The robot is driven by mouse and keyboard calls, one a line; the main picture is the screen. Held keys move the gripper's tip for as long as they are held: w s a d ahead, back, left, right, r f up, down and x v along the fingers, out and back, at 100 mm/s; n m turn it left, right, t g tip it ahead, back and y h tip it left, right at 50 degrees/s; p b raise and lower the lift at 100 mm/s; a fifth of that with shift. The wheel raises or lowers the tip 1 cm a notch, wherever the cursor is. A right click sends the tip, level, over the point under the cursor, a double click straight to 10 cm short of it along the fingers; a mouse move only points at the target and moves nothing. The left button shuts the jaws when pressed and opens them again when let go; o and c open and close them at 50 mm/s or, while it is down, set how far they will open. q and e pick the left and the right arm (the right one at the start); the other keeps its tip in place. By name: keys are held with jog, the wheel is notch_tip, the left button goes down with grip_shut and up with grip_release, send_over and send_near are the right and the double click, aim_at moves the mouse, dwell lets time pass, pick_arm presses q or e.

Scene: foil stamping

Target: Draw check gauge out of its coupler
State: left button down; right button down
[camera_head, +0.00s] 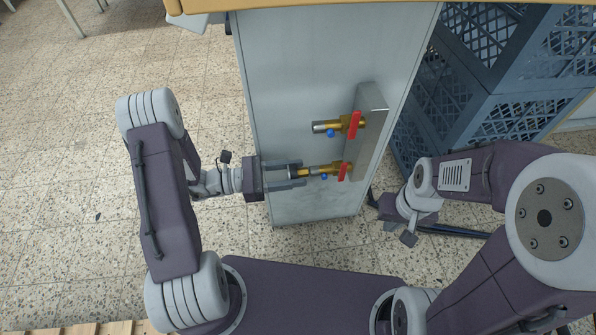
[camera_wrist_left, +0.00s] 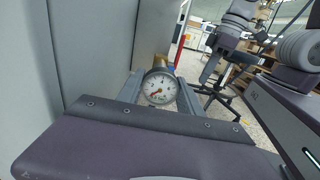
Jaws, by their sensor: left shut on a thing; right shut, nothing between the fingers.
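The check gauge (camera_wrist_left: 160,87) has a round white dial with a red mark and faces my left wrist camera. My left gripper (camera_head: 294,173) is shut on it, one finger on each side of the gauge body. The lower brass coupler (camera_head: 330,170), with a red lever (camera_head: 344,172) and a blue button (camera_head: 324,177), is in line with the gauge. The gauge's inner end meets the coupler's mouth; how deep it sits is hidden. My right gripper (camera_head: 393,227) is shut and empty, low at the right of the cabinet, seen only in part.
An upper coupler (camera_head: 328,127) with its own red lever sits above on the same grey bracket (camera_head: 371,120). The bracket is on the pale cabinet (camera_head: 290,70). Blue crates (camera_head: 460,110) are stacked to the right. Tiled floor lies open to the left.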

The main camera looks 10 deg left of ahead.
pick_arm(q)
jog(key=shift+p+v, duration=0.45)
jog(key=shift+v, duration=1.3)
jog(key=p+v, duration=0.1)
jog(key=v, duration=0.6)
